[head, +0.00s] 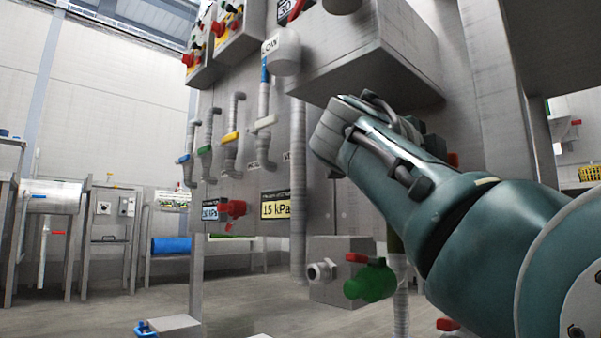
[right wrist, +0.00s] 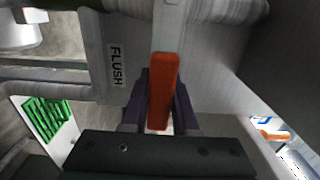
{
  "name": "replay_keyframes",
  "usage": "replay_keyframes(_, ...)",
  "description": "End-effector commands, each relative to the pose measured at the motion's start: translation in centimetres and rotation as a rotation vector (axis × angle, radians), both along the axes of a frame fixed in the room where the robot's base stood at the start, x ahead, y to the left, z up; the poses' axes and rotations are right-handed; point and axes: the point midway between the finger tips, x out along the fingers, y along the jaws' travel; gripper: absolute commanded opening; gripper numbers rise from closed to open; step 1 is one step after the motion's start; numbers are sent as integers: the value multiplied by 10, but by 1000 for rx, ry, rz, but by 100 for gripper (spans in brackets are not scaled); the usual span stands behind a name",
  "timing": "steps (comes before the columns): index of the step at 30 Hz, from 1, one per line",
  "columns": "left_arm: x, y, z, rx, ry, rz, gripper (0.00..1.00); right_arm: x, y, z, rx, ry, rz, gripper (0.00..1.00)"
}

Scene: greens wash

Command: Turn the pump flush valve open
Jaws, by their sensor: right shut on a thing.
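The flush valve's orange-red lever handle (right wrist: 163,80) shows in the right wrist view, beside a grey plate with a FLUSH label (right wrist: 117,66). The lever runs up and down in that picture, in front of a pale upright strip. My right gripper (right wrist: 161,108) has its dark fingers on either side of the lever and is shut on it. In the head view my right arm reaches in from the right, and its gripper is hidden behind the wrist. The valve body cannot be made out. My left gripper is in neither view.
In the head view a steel box (head: 368,55) overhangs near my wrist. A green valve with a red handle (head: 370,280) sits below my arm. Another red valve (head: 232,209) is on the panel beside a 15 kPa label (head: 276,205). Pipes (right wrist: 205,12) run close by in the wrist view.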

Motion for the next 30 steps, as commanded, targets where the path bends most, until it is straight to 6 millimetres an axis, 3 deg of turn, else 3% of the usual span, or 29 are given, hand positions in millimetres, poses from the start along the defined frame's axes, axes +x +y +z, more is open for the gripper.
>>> replay_keyframes(27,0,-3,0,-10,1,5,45,0,-1,-2,2,5,-2,0)
replay_keyframes(30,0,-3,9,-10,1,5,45,0,-1,5,-20,32,-3,0)
